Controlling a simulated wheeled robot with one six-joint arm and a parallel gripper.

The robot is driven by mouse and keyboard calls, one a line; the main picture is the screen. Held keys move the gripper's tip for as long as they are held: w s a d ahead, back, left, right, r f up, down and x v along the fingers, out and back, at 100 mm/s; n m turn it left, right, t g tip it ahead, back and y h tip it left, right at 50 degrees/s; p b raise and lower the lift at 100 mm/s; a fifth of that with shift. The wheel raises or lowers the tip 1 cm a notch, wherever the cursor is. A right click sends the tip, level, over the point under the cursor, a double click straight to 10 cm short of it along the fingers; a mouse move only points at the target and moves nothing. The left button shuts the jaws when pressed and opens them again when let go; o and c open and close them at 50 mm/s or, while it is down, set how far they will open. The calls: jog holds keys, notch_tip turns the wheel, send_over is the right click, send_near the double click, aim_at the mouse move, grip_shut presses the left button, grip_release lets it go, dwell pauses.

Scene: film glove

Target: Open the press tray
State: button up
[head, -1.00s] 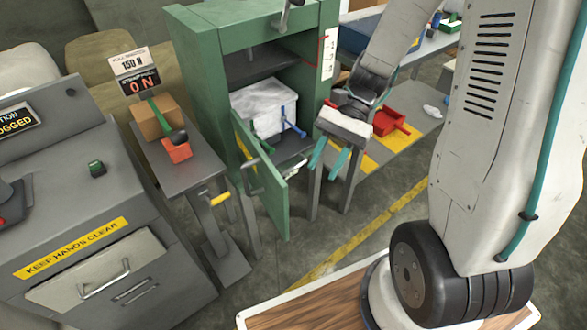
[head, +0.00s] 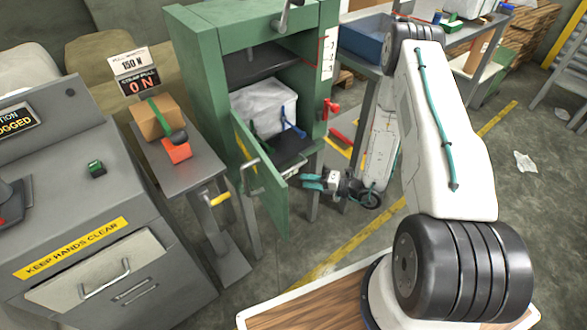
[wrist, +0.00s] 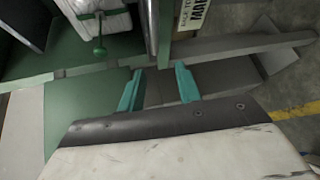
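The grey press (head: 60,190) at the left has a pale tray front (head: 95,268) with a metal bar handle (head: 104,280), below a yellow "KEEP HANDS CLEAR" label (head: 72,247). The tray front looks flush with the press. My gripper (head: 310,182) is well to the right of it, low beside the green cabinet, with teal fingers pointing left. In the wrist view my gripper (wrist: 158,85) has its two fingers apart with nothing between them. The press does not clearly show in the wrist view.
A green cabinet (head: 215,40) stands with its door (head: 262,185) swung open, just left of my gripper; a white bundle (head: 262,103) sits inside. A narrow grey stand (head: 195,160) with a box (head: 157,118) stands between press and cabinet. Floor at right is fairly open.

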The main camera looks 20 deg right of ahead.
aim_at(294, 167)
jog(key=w+m, duration=0.1)
jog(key=w, duration=0.2)
jog(key=w+a+m+t+h, duration=0.1)
jog(key=w, duration=0.1)
jog(key=w+a+f+m, duration=0.1)
jog(key=w, duration=0.2)
jog(key=shift+w+a+m, duration=0.2)
jog(key=shift+w+m, duration=0.1)
jog(key=shift+m, duration=0.1)
grip_shut()
